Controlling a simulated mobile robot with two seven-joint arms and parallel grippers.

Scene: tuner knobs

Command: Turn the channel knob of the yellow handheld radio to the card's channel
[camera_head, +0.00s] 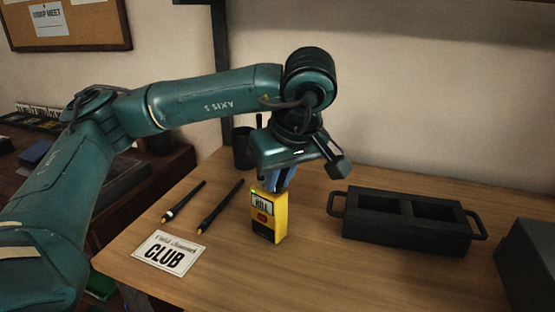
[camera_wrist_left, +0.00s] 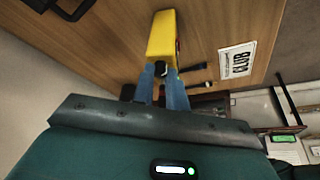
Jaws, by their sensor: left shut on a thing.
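The yellow handheld radio (camera_head: 268,216) stands upright on the wooden table, its display showing a word that looks like "HILL". It also shows in the left wrist view (camera_wrist_left: 162,38). The white card (camera_head: 167,253) lies flat to its left and reads "CLUB" in large letters; it shows in the left wrist view (camera_wrist_left: 237,60). My left gripper (camera_head: 276,184) points down onto the radio's top. Its blue fingers (camera_wrist_left: 162,74) are shut on the channel knob (camera_wrist_left: 160,68), a dark piece mostly hidden between them. My right gripper is not in view.
Two dark pens (camera_head: 220,207) (camera_head: 183,202) lie between the card and the radio's back left. A dark cup (camera_head: 242,149) stands behind. A black two-compartment tray with handles (camera_head: 404,232) sits to the right, and a dark box (camera_head: 530,262) at the right edge. The front of the table is clear.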

